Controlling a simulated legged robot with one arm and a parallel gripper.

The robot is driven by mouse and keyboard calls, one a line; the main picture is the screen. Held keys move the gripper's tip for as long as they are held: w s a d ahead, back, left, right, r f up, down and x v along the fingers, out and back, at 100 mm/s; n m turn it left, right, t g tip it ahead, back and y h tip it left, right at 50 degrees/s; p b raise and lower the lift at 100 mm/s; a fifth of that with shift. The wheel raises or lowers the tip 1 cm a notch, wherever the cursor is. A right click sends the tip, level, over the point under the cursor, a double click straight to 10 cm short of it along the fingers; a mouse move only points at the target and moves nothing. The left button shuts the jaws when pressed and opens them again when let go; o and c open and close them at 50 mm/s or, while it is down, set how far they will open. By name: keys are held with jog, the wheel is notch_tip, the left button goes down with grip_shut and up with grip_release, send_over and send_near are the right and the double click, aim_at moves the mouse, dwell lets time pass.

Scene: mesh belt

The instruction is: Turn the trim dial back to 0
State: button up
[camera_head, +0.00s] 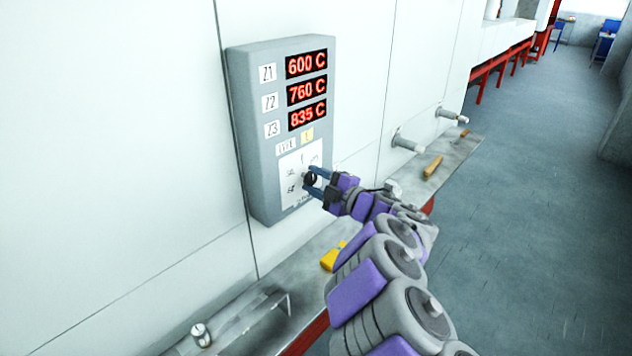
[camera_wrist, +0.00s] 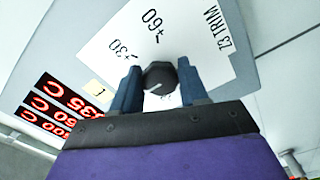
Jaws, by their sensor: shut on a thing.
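The trim dial (camera_head: 311,179) is a small dark round knob on a white scale plate (camera_head: 292,196), low on the grey control panel (camera_head: 246,130). My gripper (camera_head: 314,182) reaches it from the right, with its two blue fingers closed on it. In the wrist view the dial (camera_wrist: 158,76) sits between the fingers of my gripper (camera_wrist: 160,86). A white pointer line on the dial points to the lower left of that view. The plate reads "+30", "+60" and "Z3 TRIM" there. The 0 mark cannot be made out.
Red displays (camera_head: 306,92) on the panel read 600 C, 760 C and 835 C. A ledge (camera_head: 318,248) below carries a yellow object (camera_head: 332,258) and a wooden-looking piece (camera_head: 433,166). Pipe stubs (camera_head: 408,143) stick out from the wall. Open floor lies to the right.

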jog(key=shift+f, duration=0.25)
jog(key=o, duration=1)
jog(key=shift+w, duration=0.1)
jog(key=shift+o, duration=0.3)
jog(key=shift+a+r, duration=0.1)
jog(key=shift+a, duration=0.05)
jog(key=p+v, duration=0.1)
jog(key=v, duration=1.6)
